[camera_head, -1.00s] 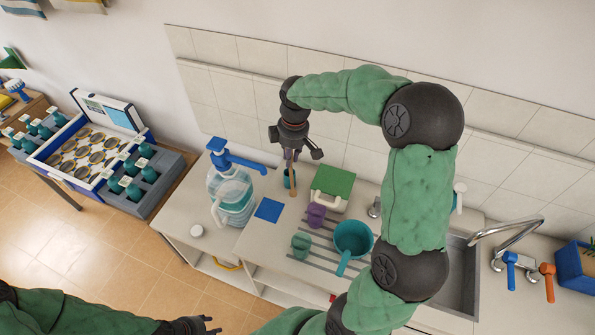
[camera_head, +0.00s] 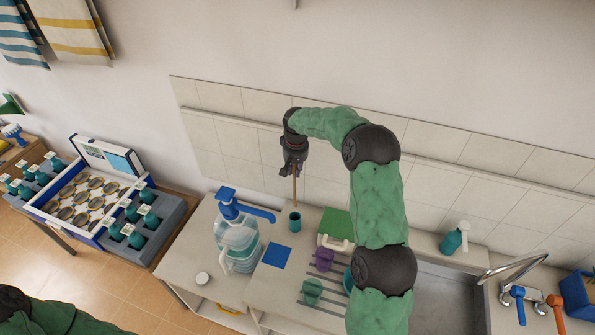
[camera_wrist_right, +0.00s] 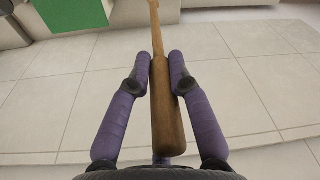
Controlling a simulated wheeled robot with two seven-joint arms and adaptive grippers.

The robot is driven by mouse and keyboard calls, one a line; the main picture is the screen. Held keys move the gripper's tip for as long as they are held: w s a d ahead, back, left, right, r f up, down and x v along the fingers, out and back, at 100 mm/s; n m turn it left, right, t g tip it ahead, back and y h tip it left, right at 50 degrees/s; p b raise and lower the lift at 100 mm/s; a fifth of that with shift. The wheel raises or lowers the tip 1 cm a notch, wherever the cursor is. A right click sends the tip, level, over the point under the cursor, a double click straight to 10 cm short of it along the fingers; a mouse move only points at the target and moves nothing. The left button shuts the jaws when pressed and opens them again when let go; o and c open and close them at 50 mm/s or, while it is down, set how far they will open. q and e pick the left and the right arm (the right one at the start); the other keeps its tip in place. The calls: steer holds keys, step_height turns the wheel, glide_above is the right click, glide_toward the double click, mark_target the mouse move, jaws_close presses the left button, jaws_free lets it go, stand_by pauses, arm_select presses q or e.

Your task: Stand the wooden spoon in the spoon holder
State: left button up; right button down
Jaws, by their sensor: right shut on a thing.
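My right gripper (camera_head: 292,172) is shut on the wooden spoon (camera_head: 295,190) and holds it upright, pointing down, near the tiled wall. The spoon holder (camera_head: 295,221), a small teal cup, stands on the counter directly below it in the head view. The spoon's lower end shows at about the cup's rim; I cannot tell whether it is above, behind or inside it. In the right wrist view the spoon (camera_wrist_right: 166,110) lies between the two purple fingers, its thick end close to the palm. My left gripper is out of view; only part of my left arm shows.
A water jug with a blue pump (camera_head: 238,240) stands left of the holder. A green-topped box (camera_head: 336,224) is close on the right. A blue square (camera_head: 277,254), a purple cup (camera_head: 323,260) and a teal cup (camera_head: 312,291) are in front. The sink (camera_head: 440,295) is further right.

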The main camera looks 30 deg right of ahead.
steer(key=shift+w+d+f+m, duration=0.15)
steer(key=shift+w+d+m, duration=0.05)
steer(key=shift+m, duration=0.1)
steer(key=shift+f, duration=0.1)
steer(key=b, duration=0.3)
glide_above(295, 192)
steer(key=shift+w+d+f, duration=0.1)
steer(key=shift+f, duration=0.85)
steer(key=shift+w+d+f, duration=0.1)
steer(key=shift+w+f, duration=0.05)
steer(key=shift+f, duration=0.85)
steer(key=shift+w+d+f, duration=0.1)
steer(key=shift+f, duration=0.85)
steer(key=shift+f+b, duration=2.5)
steer(key=shift+f, duration=0.9)
